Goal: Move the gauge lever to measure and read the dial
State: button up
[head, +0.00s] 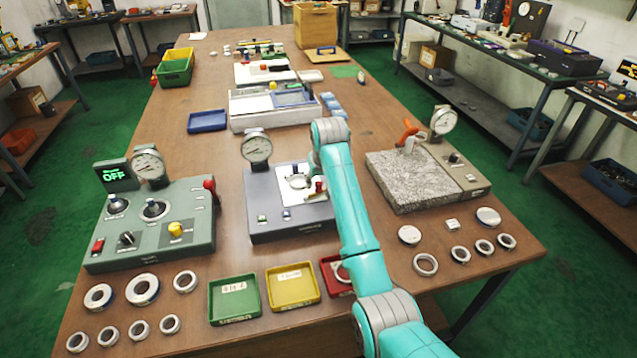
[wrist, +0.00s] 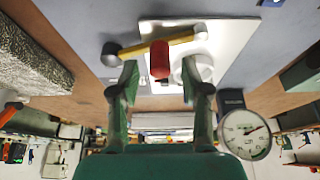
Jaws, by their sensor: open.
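The middle gauge station (head: 262,222) is a blue-grey block with a white plate. Its round dial (head: 256,147) stands at the back left. The dial also shows in the wrist view (wrist: 245,133), with a needle, but its figures are too small to read. A lever with a red knob (wrist: 160,60) and a yellow bar (wrist: 182,39) stands over the white plate. The knob also shows in the head view (head: 319,186). My gripper (wrist: 161,76) is open, with its fingers on either side of the red knob. I cannot tell whether they touch it. In the head view my arm hides the gripper.
A green station (head: 197,240) with its display showing OFF stands at left. A granite plate (head: 405,182) with a dial (head: 443,121) is at right. Green (head: 233,299), yellow (head: 292,287) and red (head: 331,268) trays and several rings lie in front.

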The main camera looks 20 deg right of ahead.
jog(key=shift+x, duration=0.8)
jog(key=shift+c, duration=0.3)
grip_shut()
jog(key=shift+w+a+r+m+h, duration=0.1)
jog(key=shift+w+a+m+h, duration=0.15)
jog(key=shift+w+m, duration=0.4)
jog(key=shift+w+d+m+h, duration=0.1)
jog(key=shift+w+m+h, duration=0.15)
jog(key=shift+m, duration=0.4)
jog(key=shift+w+m+h, duration=0.15)
jog(key=shift+m+h, duration=0.05)
jog(key=shift+m, duration=0.4)
jog(key=shift+o, duration=0.3)
grip_release()
